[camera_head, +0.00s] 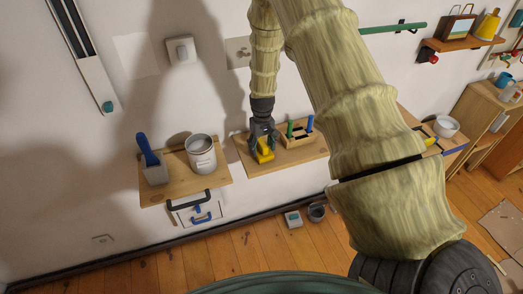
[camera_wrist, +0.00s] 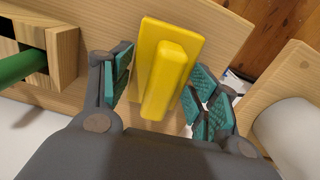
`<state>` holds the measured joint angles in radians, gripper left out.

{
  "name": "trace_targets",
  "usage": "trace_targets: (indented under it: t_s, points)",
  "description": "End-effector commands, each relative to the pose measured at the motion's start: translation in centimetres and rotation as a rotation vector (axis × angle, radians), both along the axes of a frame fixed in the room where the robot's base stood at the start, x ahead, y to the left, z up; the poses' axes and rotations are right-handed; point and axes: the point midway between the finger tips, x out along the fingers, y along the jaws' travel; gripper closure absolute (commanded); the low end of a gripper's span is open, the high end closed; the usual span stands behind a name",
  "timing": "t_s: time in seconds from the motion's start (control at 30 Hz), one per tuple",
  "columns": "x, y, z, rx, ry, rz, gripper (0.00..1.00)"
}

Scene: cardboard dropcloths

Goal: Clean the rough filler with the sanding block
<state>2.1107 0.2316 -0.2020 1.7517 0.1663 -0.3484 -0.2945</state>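The yellow sanding block (camera_head: 265,155) with a raised grip lies on a wooden wall shelf (camera_head: 247,161). In the wrist view the sanding block (camera_wrist: 169,65) sits between the two fingers of my gripper (camera_wrist: 162,88). The green finger pads stand apart on either side, with gaps to the block's grip. In the head view my gripper (camera_head: 264,137) points down over the block. A paler square patch (camera_head: 135,55) shows on the wall at upper left; I cannot tell whether it is the rough filler.
A wooden holder with green and blue handles (camera_head: 300,131) stands beside the block. Left of it, another shelf (camera_head: 215,176) bears a metal can (camera_head: 201,153) and a blue-handled brush (camera_head: 151,160). A switch (camera_head: 181,51) is on the wall near the pale patch.

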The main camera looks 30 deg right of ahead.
Motion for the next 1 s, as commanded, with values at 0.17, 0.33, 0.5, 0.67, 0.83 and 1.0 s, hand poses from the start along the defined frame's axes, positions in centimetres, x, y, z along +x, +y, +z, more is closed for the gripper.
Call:
trace_targets:
  t_s: [0.17, 0.33, 0.5, 0.67, 0.83, 1.0]
  points:
    - [0.0, 0.0, 0.0, 0.000, 0.000, 0.000, 0.73]
    - [0.0, 0.0, 0.4, 0.000, 0.000, 0.000, 0.73]
    - [0.0, 0.0, 1.4, 0.000, 0.000, 0.000, 0.73]
    - [0.0, 0.0, 2.3, 0.000, 0.000, 0.000, 0.73]
    - [0.0, 0.0, 3.4, 0.000, -0.001, 0.000, 0.73]
    - [0.0, 0.0, 4.4, 0.000, -0.001, -0.001, 0.73]
